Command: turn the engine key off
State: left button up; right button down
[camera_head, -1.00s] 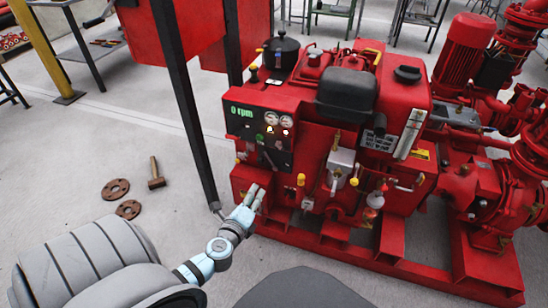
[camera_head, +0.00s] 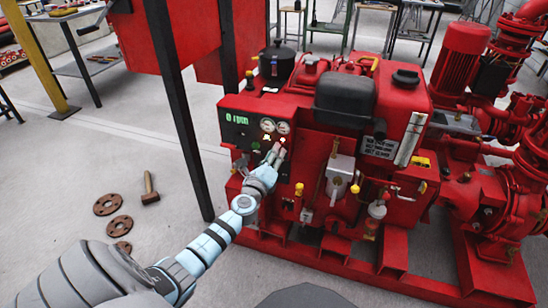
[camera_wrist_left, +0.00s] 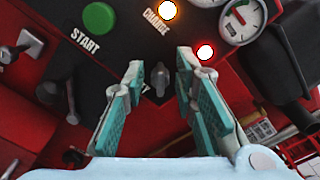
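The engine's black control panel (camera_head: 236,132) shows a lit "0 rpm" display (camera_head: 250,118) in the head view. In the left wrist view, a small dark key-like knob (camera_wrist_left: 160,77) stands out from the panel, between the fingertips of my left gripper (camera_wrist_left: 158,72). The two teal-padded fingers are open, with a gap on each side of the knob. In the head view my left gripper (camera_head: 275,154) is in front of the panel's lower right and hides the knob. My right gripper is in neither view.
A green START button (camera_wrist_left: 99,18), a lit orange CHARGE lamp (camera_wrist_left: 167,10), a lit red lamp (camera_wrist_left: 205,52) and a gauge (camera_wrist_left: 243,18) surround the knob. A black post (camera_head: 178,110) stands left of the engine. A hammer (camera_head: 150,190) and flanges (camera_head: 110,204) lie on the floor.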

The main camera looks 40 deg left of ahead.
pick_arm(q)
grip_shut()
jog(key=shift+n, duration=0.4)
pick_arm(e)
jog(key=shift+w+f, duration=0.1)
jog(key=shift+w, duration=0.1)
pick_arm(q)
jog(key=shift+n+b, duration=1.9)
jog(key=shift+n, duration=2.3)
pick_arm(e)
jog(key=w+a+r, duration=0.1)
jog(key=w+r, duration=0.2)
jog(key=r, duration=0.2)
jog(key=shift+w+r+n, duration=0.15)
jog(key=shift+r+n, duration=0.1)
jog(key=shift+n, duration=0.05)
